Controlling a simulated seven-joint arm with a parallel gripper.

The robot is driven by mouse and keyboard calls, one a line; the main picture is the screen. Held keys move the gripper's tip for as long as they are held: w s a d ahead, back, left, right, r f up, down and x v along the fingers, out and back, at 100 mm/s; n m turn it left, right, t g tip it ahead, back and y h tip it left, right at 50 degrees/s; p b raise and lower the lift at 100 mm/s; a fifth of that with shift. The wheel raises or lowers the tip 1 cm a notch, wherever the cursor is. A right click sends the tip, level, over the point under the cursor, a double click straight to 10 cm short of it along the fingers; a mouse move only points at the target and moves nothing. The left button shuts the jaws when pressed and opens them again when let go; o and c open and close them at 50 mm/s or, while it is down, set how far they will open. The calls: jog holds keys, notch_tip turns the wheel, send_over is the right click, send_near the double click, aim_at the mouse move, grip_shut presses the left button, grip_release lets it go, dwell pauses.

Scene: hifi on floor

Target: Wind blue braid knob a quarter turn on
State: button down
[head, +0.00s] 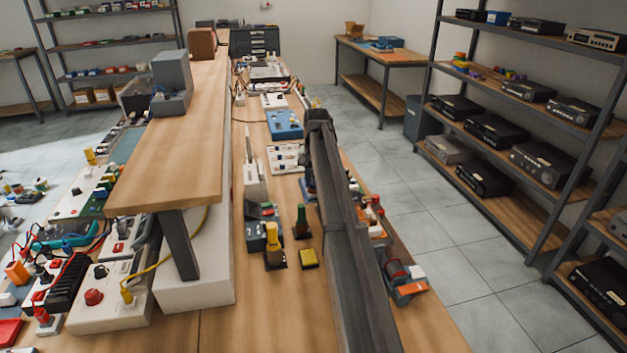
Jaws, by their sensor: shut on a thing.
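My dark arm runs from the bottom edge up through the middle of the head view, over the right part of the long wooden bench (217,330). Its far end is near a blue box with knobs (285,124). I cannot make out my gripper's fingertips or what is between them; the arm hides that area. A small bluish thing (307,188) shows partly at the arm's left side, too hidden to identify. I cannot pick out a blue braid knob for certain.
A raised wooden shelf (178,150) stands left of the arm. Yellow-topped (272,238) and green-topped (301,220) upright items and a small yellow block (308,258) stand close to the arm. A red-and-orange device (404,278) sits right of it.

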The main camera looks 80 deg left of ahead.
jog(key=m, duration=0.5)
jog(key=shift+m, duration=0.4)
dwell(0.4)
jog(key=c, duration=1.2)
grip_release()
jog(key=shift+r, duration=0.1)
jog(key=r, duration=1.3)
jog(key=shift+w+d+r, duration=0.2)
jog(key=shift+d+r, duration=0.05)
jog(key=shift+r, duration=0.1)
